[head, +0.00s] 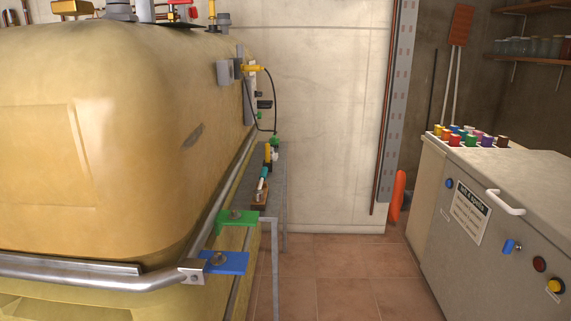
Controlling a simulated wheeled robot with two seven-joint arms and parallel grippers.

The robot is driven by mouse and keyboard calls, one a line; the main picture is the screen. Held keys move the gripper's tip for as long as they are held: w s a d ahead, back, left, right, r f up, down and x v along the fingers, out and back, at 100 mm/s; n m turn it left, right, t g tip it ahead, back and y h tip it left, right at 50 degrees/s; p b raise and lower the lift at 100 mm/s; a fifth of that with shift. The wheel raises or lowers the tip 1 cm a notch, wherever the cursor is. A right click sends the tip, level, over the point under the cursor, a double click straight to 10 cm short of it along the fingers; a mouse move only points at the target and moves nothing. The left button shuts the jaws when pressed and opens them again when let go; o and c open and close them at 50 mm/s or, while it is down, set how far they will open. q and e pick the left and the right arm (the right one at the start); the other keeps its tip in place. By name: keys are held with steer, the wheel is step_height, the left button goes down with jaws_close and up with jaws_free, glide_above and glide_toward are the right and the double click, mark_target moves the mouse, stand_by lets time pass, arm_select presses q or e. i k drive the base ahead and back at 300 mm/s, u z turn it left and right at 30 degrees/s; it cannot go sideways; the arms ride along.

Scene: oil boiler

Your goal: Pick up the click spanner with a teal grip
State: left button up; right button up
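A small teal item (263,173), possibly the grip of the click spanner, shows on a narrow grey bench (279,190) beside the large yellow tank. It is too small to make out its full shape. A pale part shows just below the teal, and a brown item (259,197) lies at its near end. A yellow-handled item (267,153) is further back on the same bench. Neither of my grippers is in the head view.
The yellow tank (110,150) fills the left, with a metal rail (90,276) around it. Green (237,217) and blue (224,262) brackets stick out near the bench. A grey cabinet (500,220) stands right. The tiled floor (340,275) between is clear.

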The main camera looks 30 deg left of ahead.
mark_target(259, 194)
steer(key=i, duration=3.05)
steer(key=u, duration=3.1)
